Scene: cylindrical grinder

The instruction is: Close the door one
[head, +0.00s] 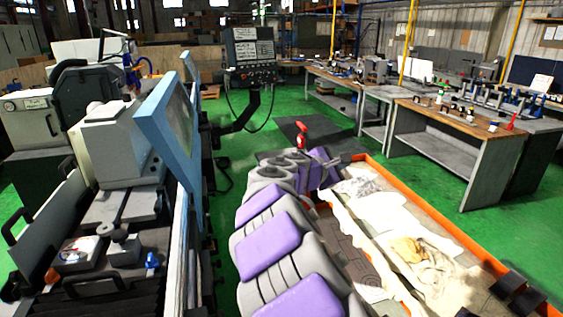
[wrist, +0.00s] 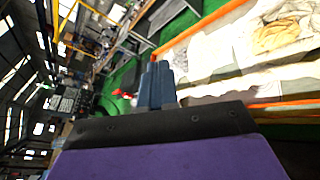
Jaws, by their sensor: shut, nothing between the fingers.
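A blue-framed sliding-type door panel (head: 150,118) with a window stands upright along the front side of the grinder (head: 120,150) in the head view. A second blue panel edge (head: 190,66) shows behind it. I cannot tell which is door one. The grinder's bed and table lie exposed to the left of the near panel. My gripper (wrist: 155,68) is shut and empty in the wrist view. In the head view my purple and grey arm reaches forward, to the right of the door and apart from it. The door is not clearly seen in the wrist view.
A control box (head: 250,55) hangs on a bent arm beyond the door. An orange-edged tray (head: 465,240) with pale crumpled cloth lies right of my arm. A red bottle (head: 302,135) shows beyond it. Workbenches (head: 450,130) stand at the right.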

